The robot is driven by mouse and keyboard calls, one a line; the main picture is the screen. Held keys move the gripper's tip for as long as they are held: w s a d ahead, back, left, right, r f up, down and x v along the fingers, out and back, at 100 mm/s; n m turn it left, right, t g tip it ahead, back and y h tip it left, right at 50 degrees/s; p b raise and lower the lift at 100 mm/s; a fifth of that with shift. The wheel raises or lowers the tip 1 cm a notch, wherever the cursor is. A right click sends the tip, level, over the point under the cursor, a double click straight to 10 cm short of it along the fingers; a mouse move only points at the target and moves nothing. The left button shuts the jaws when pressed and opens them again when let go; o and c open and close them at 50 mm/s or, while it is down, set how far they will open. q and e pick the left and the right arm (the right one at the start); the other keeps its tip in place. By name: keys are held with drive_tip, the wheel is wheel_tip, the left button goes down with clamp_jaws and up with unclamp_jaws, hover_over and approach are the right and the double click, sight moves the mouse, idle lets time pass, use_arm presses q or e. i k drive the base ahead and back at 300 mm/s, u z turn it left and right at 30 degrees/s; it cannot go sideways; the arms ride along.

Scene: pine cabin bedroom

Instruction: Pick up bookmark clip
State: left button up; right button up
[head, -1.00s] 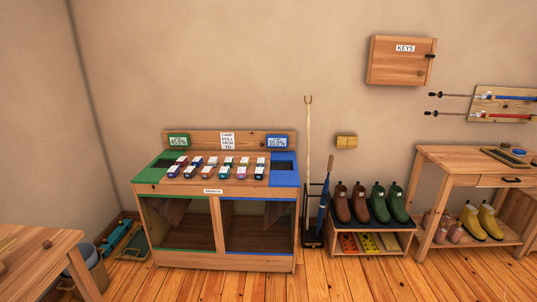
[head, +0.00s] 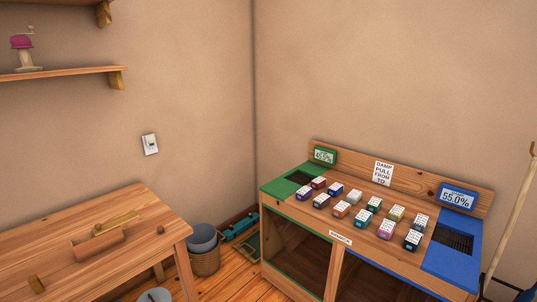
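I cannot pick out a bookmark clip for certain in the head view. A wooden table (head: 60,245) at the lower left bears a few small things. On it are a wooden block (head: 100,243) with a thin yellowish strip (head: 115,221) by it, a small brown knob-like thing (head: 161,230) near the right edge, and a small brass-coloured piece (head: 37,284) near the front. These are too small to name surely. Neither of my grippers is in view.
A wooden bench with a green end (head: 285,183) and a blue end (head: 455,258) stands at right, bearing several small labelled boxes (head: 386,229). Grey buckets (head: 203,238) and a basket (head: 206,262) stand on the floor between. A shelf (head: 60,80) with a pink-topped grinder (head: 23,48) hangs upper left.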

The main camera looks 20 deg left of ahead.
sight(35, 281)
drive_tip(key=u, duration=0.95)
drive_tip(key=i, duration=0.9)
drive_tip(key=u, duration=0.7)
